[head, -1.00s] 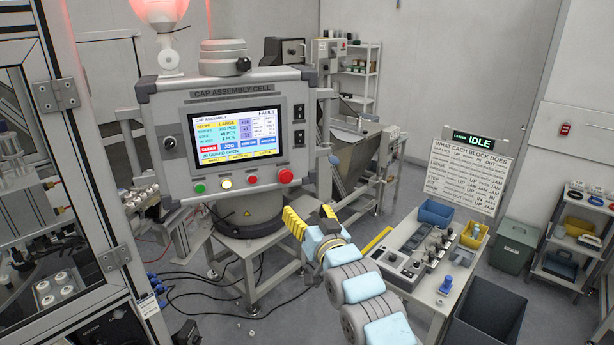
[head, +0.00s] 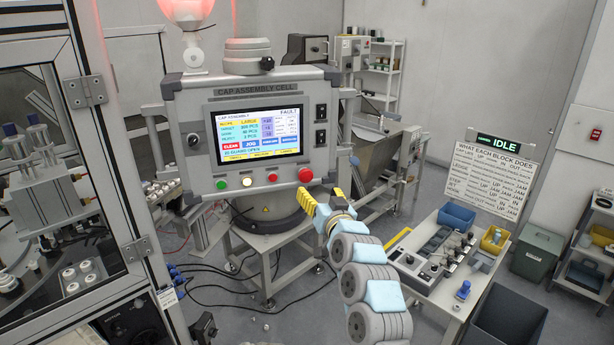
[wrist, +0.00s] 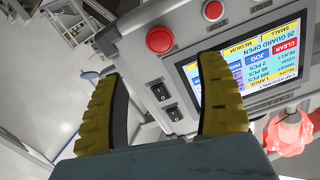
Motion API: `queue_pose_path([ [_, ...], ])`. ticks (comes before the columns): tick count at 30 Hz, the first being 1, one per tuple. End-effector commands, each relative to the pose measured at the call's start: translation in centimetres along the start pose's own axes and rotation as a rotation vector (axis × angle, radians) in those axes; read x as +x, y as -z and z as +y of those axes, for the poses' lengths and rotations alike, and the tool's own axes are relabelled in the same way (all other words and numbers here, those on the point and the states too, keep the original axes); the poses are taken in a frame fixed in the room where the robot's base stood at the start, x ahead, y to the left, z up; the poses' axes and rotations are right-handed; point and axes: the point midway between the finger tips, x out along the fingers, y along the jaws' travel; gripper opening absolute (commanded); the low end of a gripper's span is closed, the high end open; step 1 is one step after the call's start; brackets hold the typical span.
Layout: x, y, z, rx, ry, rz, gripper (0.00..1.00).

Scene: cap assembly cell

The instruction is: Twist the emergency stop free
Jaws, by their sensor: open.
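The emergency stop is a red mushroom button (head: 305,174) at the lower right of the grey control panel (head: 185,140), right of a white and a green button. In the wrist view the red button (wrist: 160,40) shows ahead of my fingers, between and beyond their tips. My gripper (head: 324,196) has yellow padded fingers, spread apart and empty. In the head view it is just below and right of the red button, not touching it as far as I can see. The wrist view shows my gripper (wrist: 165,90) open with the panel's edge and black rocker switches (wrist: 168,103) beyond it.
The panel's screen (head: 258,135) reads FAULT and 20 GUARD OPEN. A red lamp (head: 190,12) glows above. A bench (head: 425,290) with a control box and bins stands at the right. A framed glass guard (head: 85,90) stands at the left.

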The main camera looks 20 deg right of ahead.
Motion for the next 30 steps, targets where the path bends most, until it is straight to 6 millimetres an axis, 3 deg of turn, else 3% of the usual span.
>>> queue_pose_path([
  [30,8.4,-0.1,0.2,0.006,-0.001,-0.001,0.72],
])
